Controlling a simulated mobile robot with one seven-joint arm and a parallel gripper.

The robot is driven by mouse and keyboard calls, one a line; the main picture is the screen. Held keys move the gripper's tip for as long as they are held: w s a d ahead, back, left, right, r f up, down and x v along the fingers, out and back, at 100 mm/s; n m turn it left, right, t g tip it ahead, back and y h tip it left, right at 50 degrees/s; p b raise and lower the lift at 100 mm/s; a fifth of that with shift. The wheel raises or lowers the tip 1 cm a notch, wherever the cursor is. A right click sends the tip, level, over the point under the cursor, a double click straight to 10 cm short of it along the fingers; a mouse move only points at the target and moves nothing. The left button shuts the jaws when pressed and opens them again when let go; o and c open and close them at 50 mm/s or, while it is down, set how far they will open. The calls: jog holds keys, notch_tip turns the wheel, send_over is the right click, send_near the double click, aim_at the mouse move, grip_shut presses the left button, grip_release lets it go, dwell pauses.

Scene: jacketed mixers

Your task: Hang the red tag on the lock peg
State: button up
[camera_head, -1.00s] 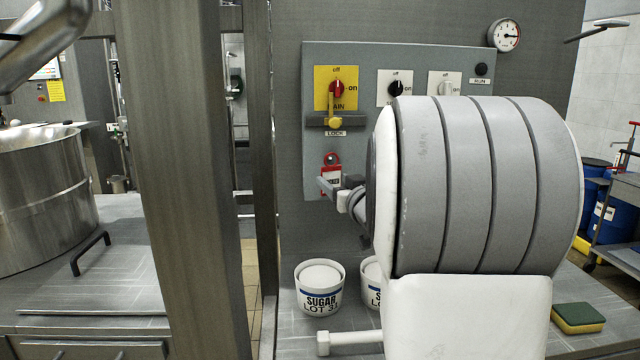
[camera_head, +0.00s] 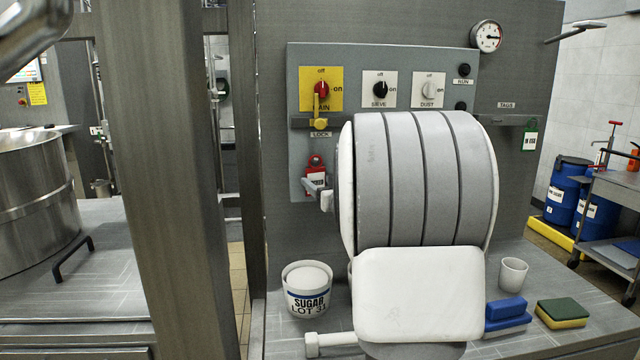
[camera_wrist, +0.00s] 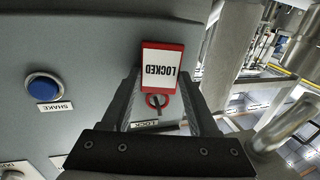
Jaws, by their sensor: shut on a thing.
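The red tag (camera_head: 315,172) is in front of the grey switch panel, below the yellow MAIN switch plate. In the wrist view the tag (camera_wrist: 162,66) shows a white LOCKED face, upside down, with a red ring (camera_wrist: 157,101) at its end. My gripper (camera_wrist: 160,82) is shut on the tag, with one finger at each side. In the head view the gripper is partly hidden by my own arm. The yellow lock part (camera_head: 320,124) projects below the MAIN switch, above the tag, with the LOCK label under it. I cannot tell whether the ring touches any peg.
SIEVE (camera_head: 380,90) and DUST (camera_head: 428,90) switches sit right of MAIN. A blue button (camera_wrist: 44,87) is on the panel. A sugar tub (camera_head: 307,290), white cup (camera_head: 513,272), blue block (camera_head: 507,312) and sponge (camera_head: 562,313) stand on the counter. A green tag (camera_head: 530,141) hangs at right.

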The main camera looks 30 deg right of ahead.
dwell(0.4)
jog(key=o, duration=1.5)
jog(key=shift+s, duration=0.1)
jog(key=shift+s, duration=0.2)
jog(key=s+a+p, duration=0.1)
jog(key=s+a, duration=0.2)
jog(key=s, duration=1.3)
jog(key=s+d+f+m+g+h, duration=0.35)
jog(key=f+m+g, duration=0.2)
jog(key=f, duration=0.25)
jog(key=s+a+r+n+g+y+p, duration=0.2)
jog(key=s+a+r+p, duration=0.1)
jog(key=a, duration=0.6)
jog(key=s+a+r+n+g+y+p, duration=0.2)
jog(key=s+a+r+n+p, duration=0.1)
jog(key=a, duration=0.7)
jog(key=s+a+r+n+g+y+p, duration=0.2)
jog(key=s+a+p, duration=0.3)
jog(key=a, duration=0.5)
jog(key=shift+s+r+n+g+y+p, duration=0.25)
jog(key=shift+s+r+n+y+p, duration=0.15)
jog(key=shift+s+r, duration=0.35)
